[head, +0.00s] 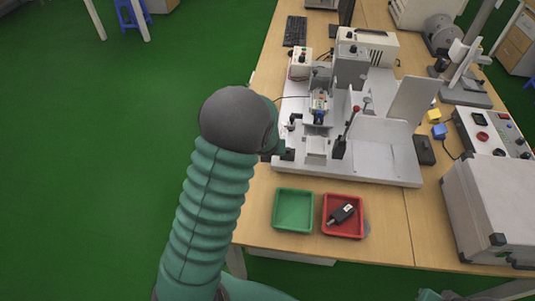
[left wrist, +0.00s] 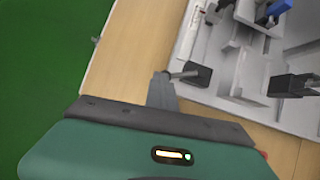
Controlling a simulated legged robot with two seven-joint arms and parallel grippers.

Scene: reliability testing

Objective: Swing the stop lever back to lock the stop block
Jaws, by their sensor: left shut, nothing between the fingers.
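The test fixture (head: 375,165) is a pale metal plate carrying blocks, clamps and levers. A lever with a red knob (head: 356,109) stands upright on a black mount (head: 339,149). In the left wrist view, a short rod with a dark cylindrical end (left wrist: 197,74) lies at the plate's edge; I cannot tell for sure whether it is the stop lever. My left gripper (left wrist: 161,91) is shut and empty, its fingertips close beside this rod; contact is unclear. In the head view my left arm partly hides the gripper at the fixture's left edge.
A green tray (head: 293,228) stands empty in front of the fixture. A red tray (head: 328,231) beside it holds a dark part (head: 342,213). A grey case (head: 488,205) and a control box (head: 487,132) stand at right. Bare wooden table (head: 390,235) lies right of the trays.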

